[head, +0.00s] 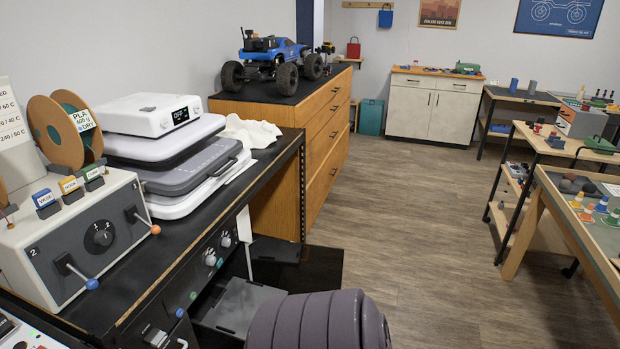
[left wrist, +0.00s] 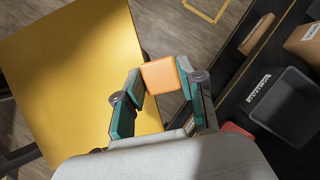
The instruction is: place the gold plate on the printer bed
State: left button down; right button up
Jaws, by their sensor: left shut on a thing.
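The gold plate (left wrist: 75,70) is a large flat yellow sheet filling the left of the left wrist view; the frame cuts off part of it. An orange block-like tab (left wrist: 161,75) lies at its right edge. My left gripper (left wrist: 162,82), with teal fingers, is shut on this orange tab. The plate appears to be held above the floor. In the head view neither the plate nor a gripper shows. I cannot make out the printer bed for sure in either view. My right gripper is not in view.
A black bench (head: 150,262) on the left carries a stacked white and grey machine (head: 190,160), a spool (head: 62,132) and a control box (head: 90,235). A wooden cabinet (head: 325,128) bears a blue truck (head: 270,58). The floor (head: 420,210) in the middle is clear. Tables stand right.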

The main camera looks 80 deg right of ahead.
aim_at(231, 314)
jog(key=k+l, duration=0.15)
jog(key=l, duration=0.45)
jog(key=k+l+z, duration=0.1)
jog(key=l, duration=0.5)
jog(key=k+l+z, duration=0.1)
jog(key=l, duration=0.5)
jog(key=k+l, duration=0.15)
jog(key=l, duration=0.45)
jog(key=k+l+z, duration=0.1)
jog(key=l, duration=0.5)
